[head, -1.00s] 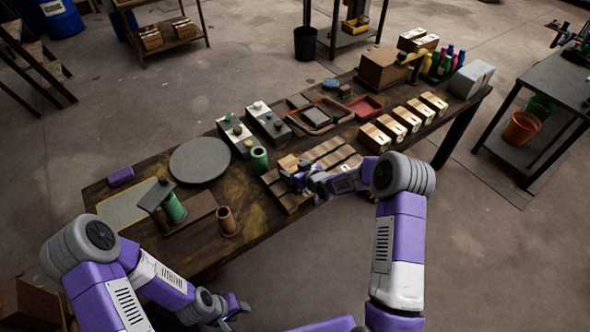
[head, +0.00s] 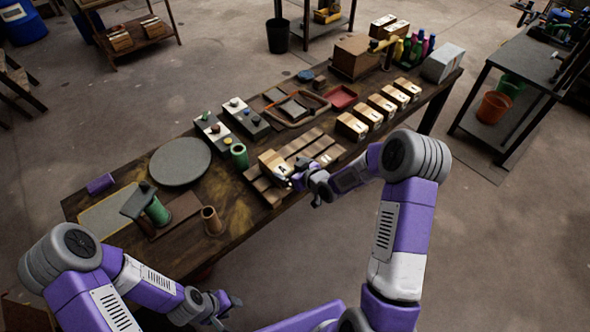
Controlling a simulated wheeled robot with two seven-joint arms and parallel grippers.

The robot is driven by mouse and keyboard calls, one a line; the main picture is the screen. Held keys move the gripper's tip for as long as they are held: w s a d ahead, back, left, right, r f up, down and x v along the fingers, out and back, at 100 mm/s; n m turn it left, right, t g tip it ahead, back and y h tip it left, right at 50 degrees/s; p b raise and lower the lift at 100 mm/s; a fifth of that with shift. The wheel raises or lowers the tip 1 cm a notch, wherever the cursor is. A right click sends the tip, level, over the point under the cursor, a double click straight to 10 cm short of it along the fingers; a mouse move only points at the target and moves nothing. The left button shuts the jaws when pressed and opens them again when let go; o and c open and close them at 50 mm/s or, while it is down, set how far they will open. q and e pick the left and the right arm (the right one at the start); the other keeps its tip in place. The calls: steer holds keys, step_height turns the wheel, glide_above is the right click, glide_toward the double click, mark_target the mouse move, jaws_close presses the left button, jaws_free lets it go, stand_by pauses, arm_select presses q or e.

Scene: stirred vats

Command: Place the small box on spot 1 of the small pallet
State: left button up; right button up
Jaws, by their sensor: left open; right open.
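The small box (head: 272,164), light brown with a dark mark, rests on the left part of the small pallet (head: 312,143), a slatted wooden pallet at the table's front edge. White marks show on the pallet's right slats; which spot lies under the box I cannot read. My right gripper (head: 294,184) is open, just right of the box at the pallet's front edge. A small gap or a light touch between them cannot be told apart. My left gripper (head: 230,303) is open and empty, low in front of the table.
A row of several similar boxes (head: 368,116) stands right of the pallet. A green cup (head: 239,155), a grey round plate (head: 180,161) and a copper cylinder (head: 211,219) are to its left. Trays (head: 292,105) lie behind. Floor in front of the table is clear.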

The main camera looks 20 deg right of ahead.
steer(key=s+a+f+m+g, duration=0.2)
steer(key=s+f, duration=0.3)
steer(key=s, duration=0.5)
steer(key=s+a+f+m+g, duration=0.2)
steer(key=s+a+f+g, duration=0.3)
steer(key=s, duration=0.5)
steer(key=s+a+f+m+g, duration=0.2)
steer(key=s+a+f+g, duration=0.2)
steer(key=s, duration=0.6)
step_height(320, 180, down, 2)
steer(key=shift+s+a+f+m, duration=0.15)
steer(key=shift+a+m, duration=0.05)
steer(key=shift+m, duration=0.2)
